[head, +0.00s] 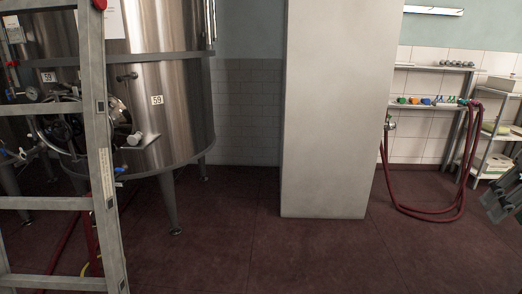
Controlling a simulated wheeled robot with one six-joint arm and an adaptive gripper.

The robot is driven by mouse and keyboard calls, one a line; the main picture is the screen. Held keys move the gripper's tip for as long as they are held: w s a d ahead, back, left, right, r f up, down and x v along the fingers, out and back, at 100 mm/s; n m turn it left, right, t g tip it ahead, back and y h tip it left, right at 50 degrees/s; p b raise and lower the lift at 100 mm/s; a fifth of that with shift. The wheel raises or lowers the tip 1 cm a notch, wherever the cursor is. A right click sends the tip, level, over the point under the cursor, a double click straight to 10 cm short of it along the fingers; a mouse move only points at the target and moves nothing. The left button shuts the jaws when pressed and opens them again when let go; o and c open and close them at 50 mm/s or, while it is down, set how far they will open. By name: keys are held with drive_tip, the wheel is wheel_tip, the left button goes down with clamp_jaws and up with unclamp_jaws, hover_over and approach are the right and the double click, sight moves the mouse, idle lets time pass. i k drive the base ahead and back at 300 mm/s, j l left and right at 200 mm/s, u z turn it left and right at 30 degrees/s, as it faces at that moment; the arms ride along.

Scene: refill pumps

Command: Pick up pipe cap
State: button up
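I cannot single out the pipe cap in the head view. Several small round metallic pieces (457,64) stand in a row on the upper wall shelf at the right; they are too small to identify. Several coloured fittings (425,101), in orange, green and blue, sit on the lower shelf. What looks like my gripper (503,203) shows as dark grey parts at the right edge, partly cut off. It is in front of the floor, apart from the shelves. Whether it is open or shut is unclear.
A steel tank (175,105) on legs stands at left behind a metal ladder (100,150). A pale pillar (338,110) stands mid-view. A red hose (430,214) hangs below the shelves, beside a white rack (497,140) at right. The dark red floor (230,245) is clear in front.

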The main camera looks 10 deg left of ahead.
sight(138, 136)
drive_tip(key=i+u, duration=0.2)
drive_tip(key=i, duration=0.4)
drive_tip(key=i+l+u, duration=0.15)
drive_tip(key=i, duration=0.5)
drive_tip(key=i+l+u, duration=0.2)
drive_tip(key=i, duration=0.4)
drive_tip(key=i+j+u, duration=0.15)
drive_tip(key=i+u, duration=0.8)
drive_tip(key=u, duration=0.15)
drive_tip(key=i+j+u, duration=0.3)
drive_tip(key=i+j, duration=0.2)
drive_tip(key=i, duration=0.2)
